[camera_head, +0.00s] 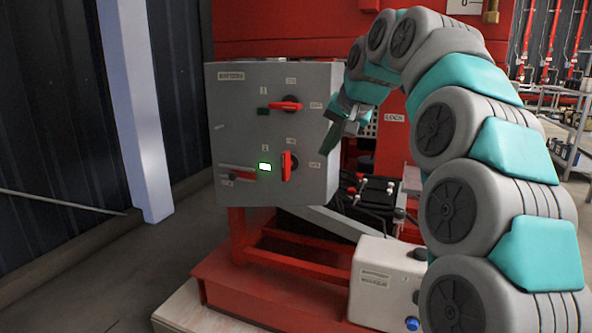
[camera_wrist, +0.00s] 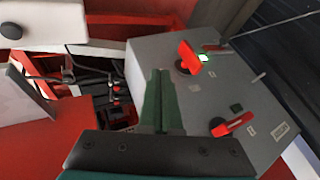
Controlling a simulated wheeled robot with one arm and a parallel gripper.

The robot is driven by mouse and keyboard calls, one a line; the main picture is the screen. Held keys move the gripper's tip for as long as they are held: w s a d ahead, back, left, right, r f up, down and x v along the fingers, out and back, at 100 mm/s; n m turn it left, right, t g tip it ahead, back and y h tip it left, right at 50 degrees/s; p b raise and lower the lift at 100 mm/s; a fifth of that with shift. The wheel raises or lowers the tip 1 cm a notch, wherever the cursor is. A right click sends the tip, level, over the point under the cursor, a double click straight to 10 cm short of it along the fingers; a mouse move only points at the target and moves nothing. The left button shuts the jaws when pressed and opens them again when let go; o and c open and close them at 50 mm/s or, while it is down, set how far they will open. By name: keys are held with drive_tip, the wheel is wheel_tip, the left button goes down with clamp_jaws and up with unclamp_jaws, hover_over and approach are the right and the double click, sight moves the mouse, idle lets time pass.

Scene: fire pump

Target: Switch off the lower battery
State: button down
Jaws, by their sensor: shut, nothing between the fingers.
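The grey battery box (camera_head: 235,150) carries two red rotary switches on its front. The lower switch (camera_head: 288,165) has its handle upright, and the small indicator (camera_head: 265,167) beside it glows green. The upper switch (camera_head: 285,105) has its handle level, and its indicator (camera_head: 263,111) is dark. In the wrist view the lower switch (camera_wrist: 188,57) is beyond the fingertips to the upper right, and the upper switch (camera_wrist: 232,124) is at the lower right. My gripper (camera_head: 328,148) is shut and empty near the box's right edge, apart from both switches. Its fingers also show in the wrist view (camera_wrist: 160,72).
A metal rod handle (camera_head: 238,170) sticks out left of the lower switch. Black batteries with cables (camera_head: 375,195) sit right of the box. A white battery unit (camera_head: 385,280) stands on the red base below. A pale column (camera_head: 135,110) stands at left.

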sight(286, 166)
drive_tip(key=x, duration=1)
drive_tip(key=shift+s+p, duration=0.15)
drive_tip(key=shift+p, duration=0.15)
drive_tip(key=a, duration=0.1)
drive_tip(key=w+a, duration=0.1)
drive_tip(key=shift+a, duration=0.3)
drive_tip(key=shift+w+a+p, duration=0.3)
drive_tip(key=shift+a, duration=0.3)
drive_tip(key=shift+f, duration=0.1)
drive_tip(key=shift+f+b, duration=0.1)
drive_tip(key=shift+b, duration=0.2)
drive_tip(key=shift+y, duration=0.3)
